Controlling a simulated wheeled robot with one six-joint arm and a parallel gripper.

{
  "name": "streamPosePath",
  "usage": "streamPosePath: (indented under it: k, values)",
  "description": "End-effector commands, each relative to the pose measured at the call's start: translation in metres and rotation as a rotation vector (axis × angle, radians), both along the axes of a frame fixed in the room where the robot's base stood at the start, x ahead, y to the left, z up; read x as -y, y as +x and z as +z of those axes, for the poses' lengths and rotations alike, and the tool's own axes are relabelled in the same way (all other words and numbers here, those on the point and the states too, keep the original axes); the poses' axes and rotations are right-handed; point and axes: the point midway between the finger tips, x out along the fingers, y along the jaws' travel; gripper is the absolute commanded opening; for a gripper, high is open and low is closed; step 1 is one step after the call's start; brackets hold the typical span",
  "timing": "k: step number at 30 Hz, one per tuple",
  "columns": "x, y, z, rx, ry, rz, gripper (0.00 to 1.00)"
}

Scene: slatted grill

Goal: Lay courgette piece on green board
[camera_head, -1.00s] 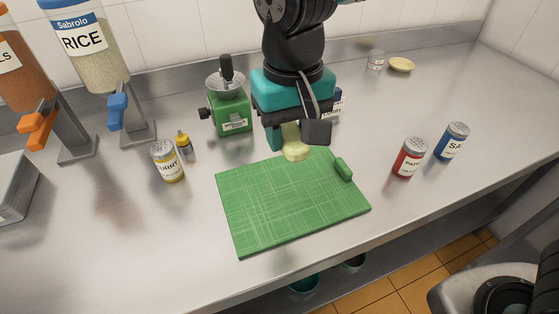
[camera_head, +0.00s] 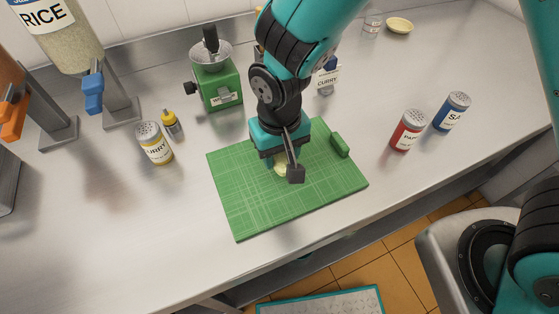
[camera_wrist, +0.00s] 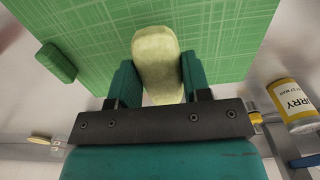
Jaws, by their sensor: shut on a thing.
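The courgette piece (camera_wrist: 157,62) is pale yellow-green and oblong. My gripper (camera_wrist: 157,82) is shut on it, with one teal finger on each side. In the head view my gripper (camera_head: 284,170) is over the middle of the green board (camera_head: 245,205), and only a small part of the courgette piece (camera_head: 280,170) shows beside the fingers. The green board also fills much of the wrist view (camera_wrist: 225,45), behind the piece. I cannot tell whether the piece touches the board.
A small green block (camera_head: 340,146) sits at the board's right edge. A yellow curry shaker (camera_head: 154,145) stands left of the board; a red shaker (camera_head: 407,131) and a blue shaker (camera_head: 451,111) stand to the right. A green scale-like device (camera_head: 219,88) is behind. Steel counter in front is clear.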

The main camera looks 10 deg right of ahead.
Motion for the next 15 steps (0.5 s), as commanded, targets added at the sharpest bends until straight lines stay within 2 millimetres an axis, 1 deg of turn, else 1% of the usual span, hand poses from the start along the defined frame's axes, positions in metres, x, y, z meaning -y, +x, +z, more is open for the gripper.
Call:
streamPosePath:
  k: [4, 9, 12, 15]
  values:
    - [0.000, 0.000, -0.013, -0.002, -0.002, 0.000, 0.20]
    - [0.000, 0.000, -0.037, -0.002, -0.002, 0.000, 0.20]
    - [0.000, 0.000, -0.044, 0.001, 0.000, 0.000, 0.20]
    - [0.000, 0.000, -0.044, 0.002, 0.002, 0.000, 0.20]
